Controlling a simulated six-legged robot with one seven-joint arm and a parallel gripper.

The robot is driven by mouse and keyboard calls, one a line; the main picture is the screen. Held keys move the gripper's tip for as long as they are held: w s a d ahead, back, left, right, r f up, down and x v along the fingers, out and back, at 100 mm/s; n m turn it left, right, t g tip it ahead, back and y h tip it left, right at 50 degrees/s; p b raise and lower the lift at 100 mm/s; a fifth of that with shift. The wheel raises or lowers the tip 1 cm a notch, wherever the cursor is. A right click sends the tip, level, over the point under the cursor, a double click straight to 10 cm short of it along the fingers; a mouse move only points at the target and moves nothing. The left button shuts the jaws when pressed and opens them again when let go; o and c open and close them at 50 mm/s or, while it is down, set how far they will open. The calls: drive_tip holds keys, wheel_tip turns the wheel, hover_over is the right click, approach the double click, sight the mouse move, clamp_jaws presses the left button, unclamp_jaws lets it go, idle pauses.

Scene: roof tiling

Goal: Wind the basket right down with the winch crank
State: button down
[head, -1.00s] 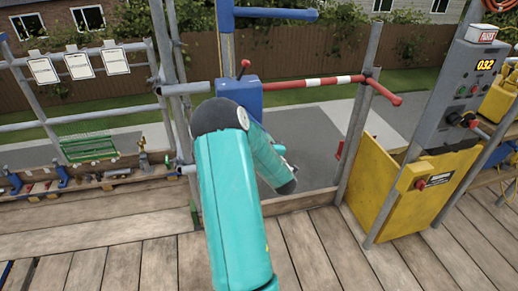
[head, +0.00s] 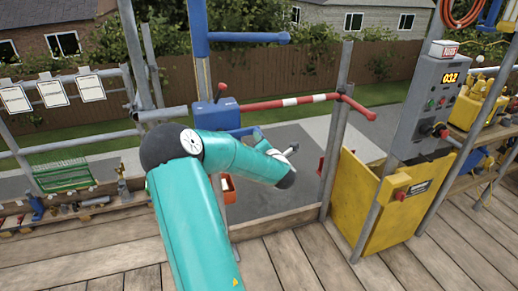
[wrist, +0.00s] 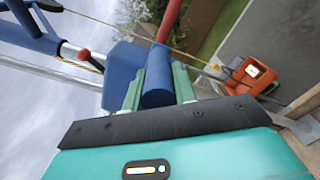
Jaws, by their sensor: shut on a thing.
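In the wrist view the green fingers of my gripper (wrist: 158,82) are shut on a blue cylinder, which looks like the winch crank's grip (wrist: 158,98). The blue winch housing (wrist: 122,62) is just behind it. A red-knobbed lever (wrist: 84,54) stands beside the housing. A thin cable runs across the view towards an orange container, which looks like the basket (wrist: 252,75), below and to the right. In the head view the winch (head: 213,116) is on the post.
A red and white bar (head: 290,101) crosses the opening at the deck edge. A grey control box (head: 437,98) reading 032 stands right, above a yellow panel (head: 372,205). Tools and a green rack (head: 64,176) lie left. The plank deck in front is clear.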

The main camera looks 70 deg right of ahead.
drive_tip(key=shift+s+d+r+n, duration=0.15)
drive_tip(key=shift+s+r+n, duration=0.2)
drive_tip(key=shift+r, duration=0.3)
drive_tip(key=shift+w+r, duration=0.1)
drive_tip(key=shift+r, duration=0.8)
drive_tip(key=c, duration=1.1)
unclamp_jaws()
drive_tip(key=shift+w+a+f, duration=0.1)
drive_tip(key=shift+w+a, duration=0.1)
drive_tip(key=shift+s+a, duration=0.15)
drive_tip(key=shift+a, duration=0.05)
drive_tip(key=v, duration=1.3)
drive_tip(key=shift+s+a, duration=0.1)
